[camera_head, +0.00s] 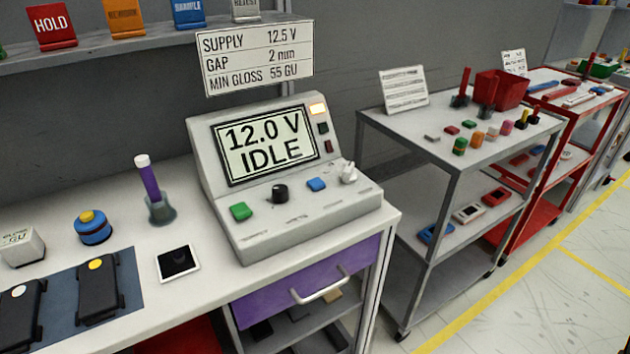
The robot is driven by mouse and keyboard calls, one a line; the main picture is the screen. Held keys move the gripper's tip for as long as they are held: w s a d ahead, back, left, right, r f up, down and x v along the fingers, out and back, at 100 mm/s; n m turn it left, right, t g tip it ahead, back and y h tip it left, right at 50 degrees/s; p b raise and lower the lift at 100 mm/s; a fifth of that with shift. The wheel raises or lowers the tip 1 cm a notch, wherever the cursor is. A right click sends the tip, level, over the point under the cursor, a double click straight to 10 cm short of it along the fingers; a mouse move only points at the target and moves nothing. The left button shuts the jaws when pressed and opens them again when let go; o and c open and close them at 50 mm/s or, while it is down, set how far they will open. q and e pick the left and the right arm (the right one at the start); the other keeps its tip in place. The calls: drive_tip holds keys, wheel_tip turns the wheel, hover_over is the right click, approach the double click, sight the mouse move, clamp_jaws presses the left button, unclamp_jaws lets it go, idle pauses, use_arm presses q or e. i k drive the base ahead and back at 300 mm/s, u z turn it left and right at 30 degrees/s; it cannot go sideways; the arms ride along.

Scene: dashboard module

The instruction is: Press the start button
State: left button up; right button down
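The dashboard module (245,250) is a grey console with a sloped screen (264,143) that reads "12.0 V IDLE". On its front deck are a green button (240,211), a black round knob (280,193), a blue button (316,184) and a pale switch (347,172). The small labels below them are too blurred to read, so I cannot tell from text which is the start button. An amber light (318,110) glows at the top right of the screen panel. Neither of my grippers is in view.
A sign (255,58) above reads "SUPPLY 12.5 V, GAP 2 mm, MIN GLOSS 55 GU". Left of the console are a purple-handled tool in a holder (151,186), a dark-faced square (178,262) and a blue-yellow item (92,227). A purple drawer (275,296) is below. Carts stand right.

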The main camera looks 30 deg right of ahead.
sight(316, 184)
drive_tip(key=z, duration=0.85)
drive_tip(key=k, duration=0.25)
drive_tip(key=u, duration=0.3)
